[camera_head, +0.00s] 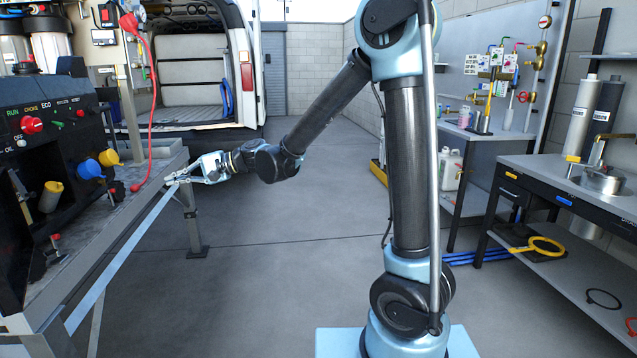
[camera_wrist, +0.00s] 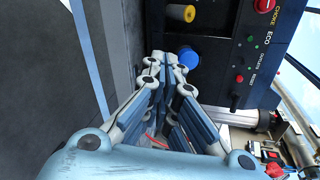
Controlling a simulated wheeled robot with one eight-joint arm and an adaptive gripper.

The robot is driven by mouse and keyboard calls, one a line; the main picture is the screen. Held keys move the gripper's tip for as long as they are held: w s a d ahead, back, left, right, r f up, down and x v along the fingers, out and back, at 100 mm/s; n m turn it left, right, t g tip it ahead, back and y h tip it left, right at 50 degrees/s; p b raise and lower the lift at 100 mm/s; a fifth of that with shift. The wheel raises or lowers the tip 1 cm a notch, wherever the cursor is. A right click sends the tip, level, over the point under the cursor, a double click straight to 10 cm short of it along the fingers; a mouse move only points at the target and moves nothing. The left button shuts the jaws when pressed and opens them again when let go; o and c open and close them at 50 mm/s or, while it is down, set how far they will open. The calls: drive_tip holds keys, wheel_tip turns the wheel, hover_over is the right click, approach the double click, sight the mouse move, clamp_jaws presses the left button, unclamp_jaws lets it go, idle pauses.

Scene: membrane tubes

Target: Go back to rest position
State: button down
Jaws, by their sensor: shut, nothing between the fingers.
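My gripper (camera_head: 174,179) is at the left in the head view, at the end of my outstretched arm. It is shut and empty, just off the edge of the grey bench (camera_head: 120,212) and in front of the control panel. In the wrist view my gripper (camera_wrist: 167,62) has its fingertips together, pointing towards the panel's blue knob (camera_wrist: 188,57). I cannot tell whether the fingertips touch anything.
The black control panel (camera_head: 45,125) carries a red knob, a blue knob (camera_head: 90,168) and yellow knobs. A red cable (camera_head: 152,100) hangs near my gripper. An open van (camera_head: 245,70) stands behind. A workbench (camera_head: 560,190) with membrane tubes (camera_head: 585,105) is right. The middle floor is clear.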

drive_tip(key=d+f+n+t+h, duration=0.1)
drive_tip(key=d+f+t+h, duration=0.15)
drive_tip(key=d, duration=1.35)
drive_tip(key=d+f+n+t+h, duration=0.15)
drive_tip(key=d+f+h, duration=0.25)
drive_tip(key=d, duration=1.3)
drive_tip(key=s+d+f+h, duration=0.2)
drive_tip(key=s+d+f, duration=0.1)
drive_tip(key=d, duration=0.6)
drive_tip(key=s+d+f+h, duration=0.3)
drive_tip(key=s+d, duration=0.3)
drive_tip(key=d, duration=0.2)
drive_tip(key=s+d+f+m+h, duration=0.1)
drive_tip(key=s+d+f+h, duration=0.2)
drive_tip(key=d, duration=0.6)
wheel_tip(320, 180, down, 2)
drive_tip(key=shift+s+d+f, duration=0.1)
drive_tip(key=shift+s+d, duration=0.25)
drive_tip(key=shift+s, duration=0.45)
drive_tip(key=c, duration=2)
unclamp_jaws()
drive_tip(key=shift+s+d+f+h, duration=0.1)
drive_tip(key=shift+s+d+h, duration=0.1)
drive_tip(key=shift+d+h, duration=0.05)
drive_tip(key=o, duration=0.4)
drive_tip(key=shift+s+d, duration=0.1)
